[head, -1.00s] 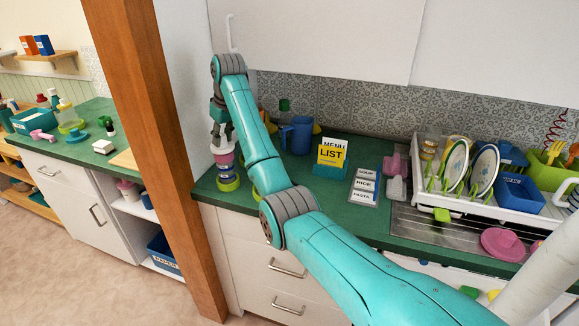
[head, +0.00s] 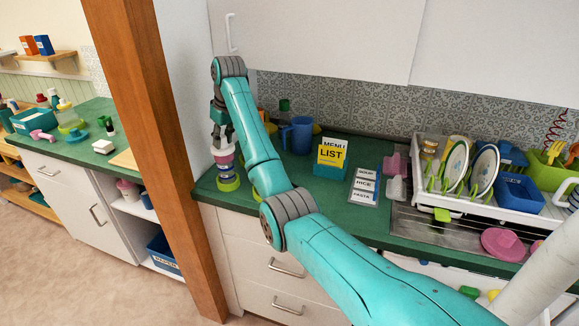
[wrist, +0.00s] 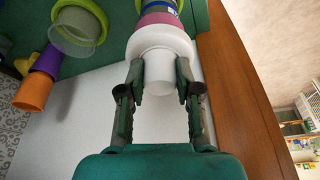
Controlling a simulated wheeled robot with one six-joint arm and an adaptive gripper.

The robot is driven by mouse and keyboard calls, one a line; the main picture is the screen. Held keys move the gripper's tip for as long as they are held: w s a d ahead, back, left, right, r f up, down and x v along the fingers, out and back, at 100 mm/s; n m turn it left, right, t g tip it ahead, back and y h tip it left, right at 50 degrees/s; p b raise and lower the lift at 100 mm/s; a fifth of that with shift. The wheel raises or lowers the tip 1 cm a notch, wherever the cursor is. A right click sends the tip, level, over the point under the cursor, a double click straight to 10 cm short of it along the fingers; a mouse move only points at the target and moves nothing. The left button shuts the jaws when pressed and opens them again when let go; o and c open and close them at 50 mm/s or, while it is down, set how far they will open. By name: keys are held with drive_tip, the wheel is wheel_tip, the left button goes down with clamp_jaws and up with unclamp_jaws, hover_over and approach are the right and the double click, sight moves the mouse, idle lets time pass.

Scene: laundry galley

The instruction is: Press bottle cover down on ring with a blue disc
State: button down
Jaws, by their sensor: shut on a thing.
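The white bottle cover (wrist: 165,43) has a wide flange and a narrower round knob. My gripper (wrist: 161,82) is shut on the knob, one finger on each side; it also shows in the head view (head: 219,128). Below the cover are a pink band (head: 224,159) and a blue disc (head: 226,173) in a lime-green ring (head: 229,184), standing on the green counter near its left end. The stack looks roughly upright and lined up under the cover. I cannot tell whether every layer touches the one below.
A clear cup with a lime-green rim (wrist: 82,30) stands close by, partly behind my arm in the head view. Purple and orange cups (wrist: 35,90) and a blue pitcher (head: 297,135) are near the wall. A wooden post (head: 160,150) rises just left of the counter.

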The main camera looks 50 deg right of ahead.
sight(223, 137)
drive_tip(key=shift+f, duration=0.6)
idle(0.3)
drive_tip(key=c, duration=0.7)
unclamp_jaws()
drive_tip(key=c, duration=0.3)
drive_tip(key=shift+r, duration=0.1)
drive_tip(key=shift+r, duration=3.4)
drive_tip(key=shift+s, duration=0.1)
